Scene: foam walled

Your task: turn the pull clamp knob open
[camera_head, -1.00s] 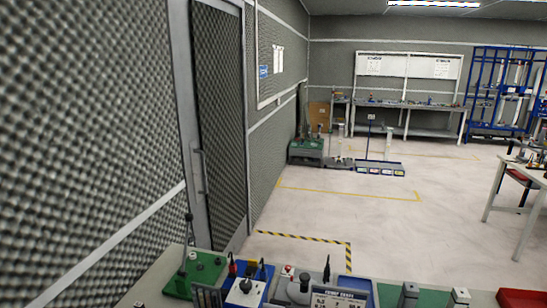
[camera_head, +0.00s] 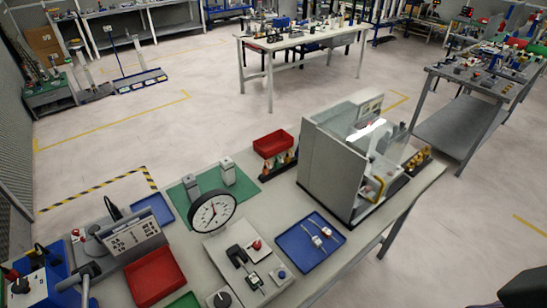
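I cannot tell for sure which part is the pull clamp knob. On the near bench, a pale plate (camera_head: 272,288) carries a dark clamp-like fitting (camera_head: 238,255), a small red knob (camera_head: 257,244) and a small grey block with a round dark top (camera_head: 281,274). A dark shape at the lower left, probably my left gripper (camera_head: 84,283), stands over the bench end. A black shape at the lower right corner, probably my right gripper (camera_head: 522,291), is cut off and away from the bench parts.
A round white gauge (camera_head: 212,211) stands behind the plate. A blue tray (camera_head: 308,242) lies to its right, a red bin (camera_head: 155,277) to its left. Open floor (camera_head: 215,110) lies beyond.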

